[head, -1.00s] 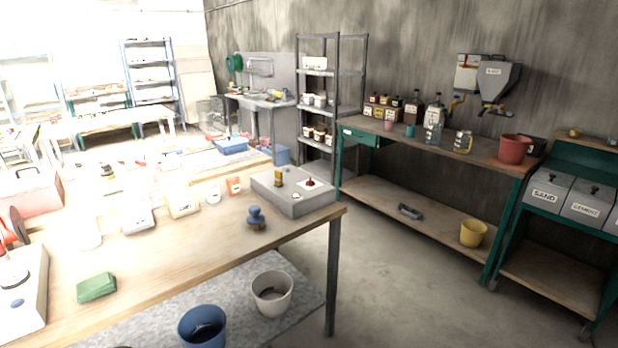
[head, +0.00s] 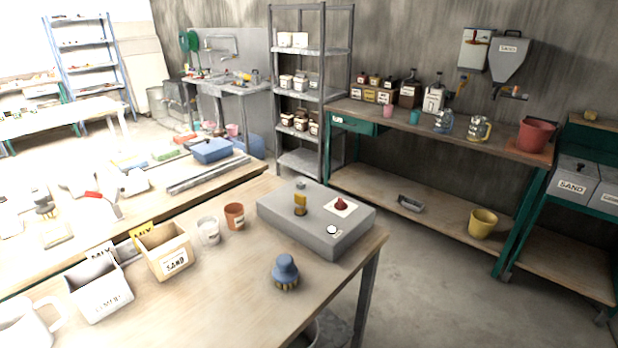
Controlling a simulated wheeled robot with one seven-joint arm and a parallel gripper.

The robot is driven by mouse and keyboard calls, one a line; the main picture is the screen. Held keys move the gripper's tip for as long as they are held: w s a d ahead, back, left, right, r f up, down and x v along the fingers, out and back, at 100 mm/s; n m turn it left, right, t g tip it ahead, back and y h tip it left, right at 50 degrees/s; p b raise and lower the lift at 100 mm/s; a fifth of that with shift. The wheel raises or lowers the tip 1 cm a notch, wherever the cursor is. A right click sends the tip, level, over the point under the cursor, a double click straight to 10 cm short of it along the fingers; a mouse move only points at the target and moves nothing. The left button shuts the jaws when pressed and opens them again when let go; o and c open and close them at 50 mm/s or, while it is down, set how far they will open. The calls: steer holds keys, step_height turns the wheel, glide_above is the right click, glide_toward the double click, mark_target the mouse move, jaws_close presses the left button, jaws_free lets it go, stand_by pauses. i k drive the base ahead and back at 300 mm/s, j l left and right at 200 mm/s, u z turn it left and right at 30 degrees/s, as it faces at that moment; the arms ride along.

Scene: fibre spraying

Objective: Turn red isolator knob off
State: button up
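A grey control box (head: 318,232) sits on the wooden workbench near its right corner. On its top is a red knob (head: 340,203) on a pale square plate, toward the back right. The knob's exact setting is too small to tell. My gripper is not in view.
The workbench (head: 222,284) also holds a blue-handled brush (head: 285,271), a terracotta cup (head: 234,216), a glass (head: 208,230), a sand box (head: 166,252) and a white jug (head: 27,324). Concrete floor (head: 420,270) is open between this bench and the green-framed bench (head: 425,127).

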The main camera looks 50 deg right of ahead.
mark_target(341, 206)
steer(key=i+z, duration=0.5)
steer(key=i+j+z, duration=0.1)
steer(key=i+z, duration=0.25)
steer(key=z, duration=0.35)
